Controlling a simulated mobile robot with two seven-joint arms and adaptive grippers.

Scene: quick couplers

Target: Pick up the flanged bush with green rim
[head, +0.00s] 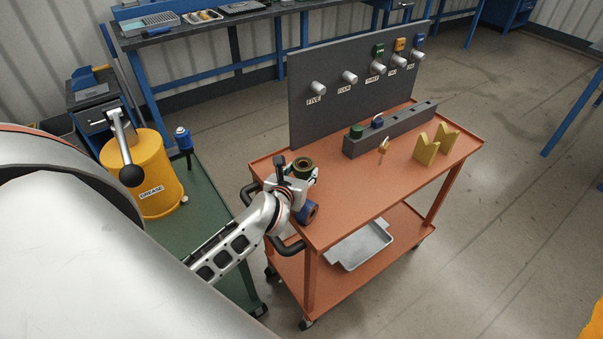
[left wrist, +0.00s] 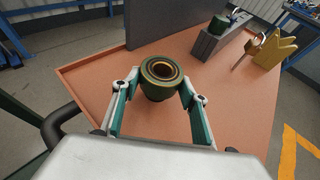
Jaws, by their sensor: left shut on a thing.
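The flanged bush with green rim (head: 303,167) is a dark green ring with a tan inner bore, above the near left end of the orange cart top. In the left wrist view the bush (left wrist: 161,79) stands between the two fingers, its open end facing the camera. My left gripper (head: 298,174) is shut on it, with a finger (left wrist: 126,94) on one side and a finger (left wrist: 190,98) on the other. I cannot tell whether the bush's lower end touches the cart. My right gripper is not in view.
A blue-rimmed bush (head: 308,212) lies beside my gripper. A grey block (head: 398,133) holds a green and a blue piece. The cart's front middle is clear.

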